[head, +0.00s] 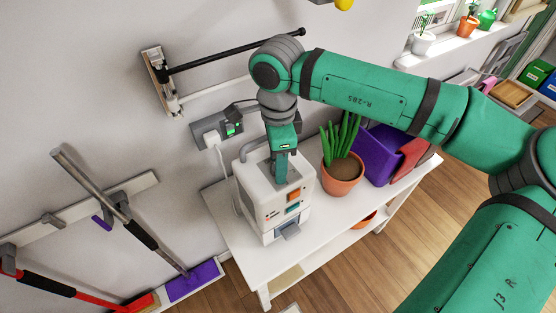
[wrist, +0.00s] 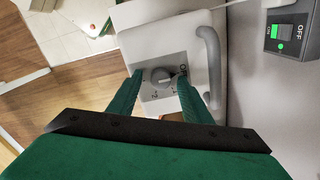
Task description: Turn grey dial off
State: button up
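The grey dial (wrist: 161,76) is a round knob with a light pointer mark, on a grey plate on top of a white boxy machine. In the wrist view it lies between the two green fingers of my gripper (wrist: 158,82), which are spread apart with a gap on both sides of the dial. In the head view my gripper (head: 281,178) points down onto the top of the white machine (head: 252,190), and the dial is hidden there behind the fingers. Small markings surround the dial, including one beside the right finger that is partly covered.
The machine has a handle (wrist: 208,60) beside the dial and stands on a white table (head: 228,222). A wall socket with a green switch (wrist: 280,32) is close by. A potted plant (head: 342,178) and a purple bin (head: 376,150) stand to the right.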

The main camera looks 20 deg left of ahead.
jog(key=shift+r, duration=0.15)
notch_tip(320, 180, up, 10)
jog(key=shift+r, duration=0.25)
dwell(0.3)
dwell(0.5)
